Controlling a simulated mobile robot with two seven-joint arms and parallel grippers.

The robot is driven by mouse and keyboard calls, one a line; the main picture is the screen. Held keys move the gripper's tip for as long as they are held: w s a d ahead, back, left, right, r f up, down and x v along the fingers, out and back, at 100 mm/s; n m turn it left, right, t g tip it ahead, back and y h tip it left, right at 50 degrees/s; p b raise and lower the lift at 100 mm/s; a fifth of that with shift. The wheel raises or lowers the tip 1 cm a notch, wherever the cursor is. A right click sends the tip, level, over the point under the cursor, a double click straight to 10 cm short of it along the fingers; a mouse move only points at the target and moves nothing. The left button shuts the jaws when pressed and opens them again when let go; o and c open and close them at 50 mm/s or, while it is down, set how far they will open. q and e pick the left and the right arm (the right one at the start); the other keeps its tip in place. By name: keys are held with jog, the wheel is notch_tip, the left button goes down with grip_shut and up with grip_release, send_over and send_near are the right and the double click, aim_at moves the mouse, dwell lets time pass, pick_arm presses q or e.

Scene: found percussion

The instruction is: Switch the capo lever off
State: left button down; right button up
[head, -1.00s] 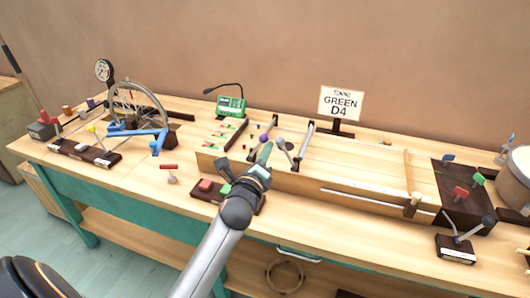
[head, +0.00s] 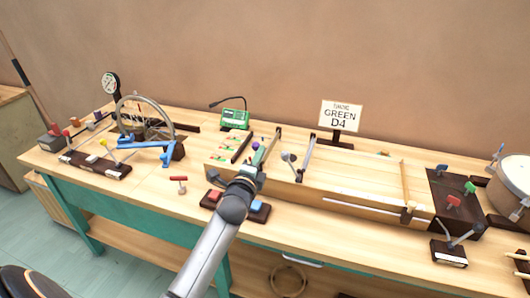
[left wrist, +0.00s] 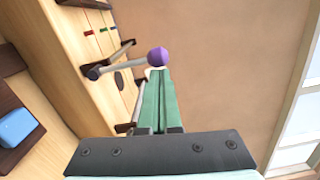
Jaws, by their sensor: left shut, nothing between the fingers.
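A lever with a purple knob (head: 255,146) stands at the left end of the long wooden box on the bench. In the left wrist view the knob (left wrist: 157,57) sits on a pale rod, right at the fingertips. I cannot tell whether they touch. My left gripper (head: 262,151) is shut and empty, with green fingers (left wrist: 160,85) pointing at the knob. A second lever with a grey knob (head: 289,157) stands to its right. No label shows which lever is the capo. My right gripper is out of view.
A red and blue button block (head: 214,196) lies below my left forearm. A green tuner box (head: 234,116) stands behind. A dark crossbar (head: 308,155) crosses the long box. A blue-framed wheel device (head: 145,120) is at left.

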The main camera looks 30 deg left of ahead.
pick_arm(q)
jog(key=n, duration=0.1)
jog(key=a+p, duration=0.1)
jog(key=a+n, duration=0.1)
jog(key=shift+s+r+n+p, duration=0.25)
jog(key=shift+r+n+p, duration=0.05)
jog(key=shift+p, duration=0.1)
jog(key=shift+s+a+f+n+p, duration=0.15)
jog(key=shift+a+n+p, duration=0.35)
jog(key=shift+n, duration=0.3)
jog(key=shift+s+a+f+n+p, duration=0.15)
jog(key=shift+a+n+p, duration=0.15)
jog(key=shift+a+n, duration=0.4)
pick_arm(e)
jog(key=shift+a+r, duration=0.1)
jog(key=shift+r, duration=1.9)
pick_arm(q)
jog(key=shift+d, duration=0.1)
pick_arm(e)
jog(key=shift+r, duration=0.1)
